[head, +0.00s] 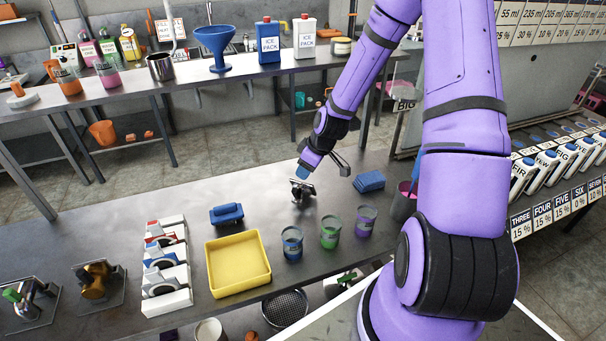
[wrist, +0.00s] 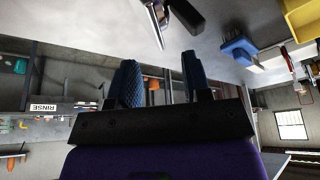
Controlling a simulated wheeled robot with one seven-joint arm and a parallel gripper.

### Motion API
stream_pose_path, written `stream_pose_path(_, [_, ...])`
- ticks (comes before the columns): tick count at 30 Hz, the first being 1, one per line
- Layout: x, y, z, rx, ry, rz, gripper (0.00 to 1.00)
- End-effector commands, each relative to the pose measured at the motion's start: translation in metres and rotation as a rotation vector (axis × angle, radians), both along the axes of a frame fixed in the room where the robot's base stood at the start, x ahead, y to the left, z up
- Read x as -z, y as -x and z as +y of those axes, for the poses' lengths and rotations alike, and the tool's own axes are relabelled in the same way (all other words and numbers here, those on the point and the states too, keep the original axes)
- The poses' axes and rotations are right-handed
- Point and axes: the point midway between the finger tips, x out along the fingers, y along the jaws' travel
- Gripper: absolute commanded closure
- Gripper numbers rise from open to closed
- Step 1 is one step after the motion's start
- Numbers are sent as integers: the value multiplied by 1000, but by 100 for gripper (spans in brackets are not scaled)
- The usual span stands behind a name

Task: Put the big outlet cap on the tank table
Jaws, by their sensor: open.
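My gripper (head: 304,172) hangs above the middle of the dark work table (head: 262,213) in the head view. In the wrist view its two blue-padded fingers (wrist: 161,78) stand apart with nothing between them. A small silver and black piece (head: 302,192) stands on the table just below the gripper; it also shows in the wrist view (wrist: 155,22), beyond the fingertips. I cannot tell whether this piece is the big outlet cap. A sign reading BIG (head: 404,105) hangs by the grey tank (head: 455,75) behind my arm. I cannot make out a cap there, as my arm hides much of the tank.
A white rack (head: 167,302) stands left. Bare table lies left of the gripper.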

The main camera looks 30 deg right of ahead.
Motion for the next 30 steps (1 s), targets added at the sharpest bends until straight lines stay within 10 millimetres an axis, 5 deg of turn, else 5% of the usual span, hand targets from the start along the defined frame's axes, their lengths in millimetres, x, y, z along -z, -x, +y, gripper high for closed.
stream_pose_path(9, [-53,18,-14,3,2,-2,56])
stream_pose_path(18, [-76,27,-18,1,1,1,56])
stream_pose_path(23, [-88,30,-15,4,23,12,56])
stream_pose_path(30, [-139,50,3,61,119,63,56])
